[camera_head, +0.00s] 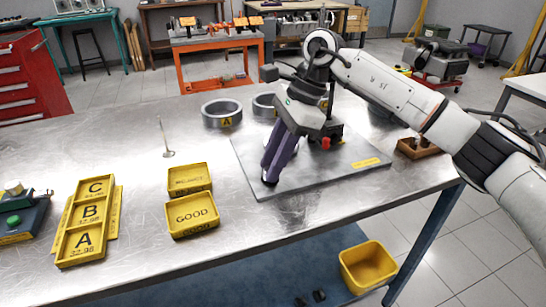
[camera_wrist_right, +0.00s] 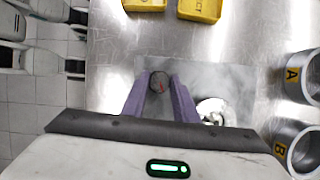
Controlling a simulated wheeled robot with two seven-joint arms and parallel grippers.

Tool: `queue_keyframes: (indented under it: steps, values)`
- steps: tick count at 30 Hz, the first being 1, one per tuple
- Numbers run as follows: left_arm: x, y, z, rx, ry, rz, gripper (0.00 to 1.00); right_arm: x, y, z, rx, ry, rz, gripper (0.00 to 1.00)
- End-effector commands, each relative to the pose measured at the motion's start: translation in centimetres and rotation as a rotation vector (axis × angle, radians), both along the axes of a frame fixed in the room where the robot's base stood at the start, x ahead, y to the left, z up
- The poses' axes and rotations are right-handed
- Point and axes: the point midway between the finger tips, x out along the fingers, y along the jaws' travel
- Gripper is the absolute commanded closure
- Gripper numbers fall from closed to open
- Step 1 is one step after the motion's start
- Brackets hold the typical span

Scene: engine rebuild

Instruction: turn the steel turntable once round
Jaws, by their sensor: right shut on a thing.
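My right gripper (camera_head: 270,178) reaches down over the grey plate (camera_head: 240,155) on the steel bench, its purple fingers tilted. In the right wrist view its fingers (camera_wrist_right: 160,80) are shut on a small round grey knob (camera_wrist_right: 159,83) with a red mark. A shiny, pale rounded part (camera_wrist_right: 215,108) shows beside the right-hand finger there. The arm and fingers hide most of what stands on the plate, so I cannot make out the whole turntable. My left gripper is not in view.
A dark stand with a red part (camera_head: 326,143) is close behind my fingers. Steel rings, one marked A (camera_head: 222,115), stand behind the plate. Yellow trays, GOOD (camera_head: 192,214) and A/B/C (camera_head: 86,222), lie left. A wooden box (camera_head: 418,149) is at right. Bare bench lies in front.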

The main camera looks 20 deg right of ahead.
Motion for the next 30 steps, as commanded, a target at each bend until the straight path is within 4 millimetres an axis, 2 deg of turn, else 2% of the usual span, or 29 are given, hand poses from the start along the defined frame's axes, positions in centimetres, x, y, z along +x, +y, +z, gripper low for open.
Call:
queue_keyframes:
  steps: [10,25,26,28,30]
  values:
    - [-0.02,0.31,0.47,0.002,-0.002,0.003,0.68,0.14,-0.04,0.15,-0.001,-0.003,0.116,0.96]
    - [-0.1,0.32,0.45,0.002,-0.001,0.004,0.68,0.15,-0.07,0.1,-0.002,-0.004,0.132,0.96]
    - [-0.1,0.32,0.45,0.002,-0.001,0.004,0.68,0.15,-0.07,0.09,-0.002,-0.004,0.132,0.69]
    - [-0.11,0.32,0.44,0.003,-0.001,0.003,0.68,0.14,-0.06,0.09,-0.002,-0.003,0.131,0.57]
    - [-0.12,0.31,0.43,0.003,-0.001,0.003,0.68,0.13,-0.06,0.08,-0.002,-0.003,0.131,0.55]
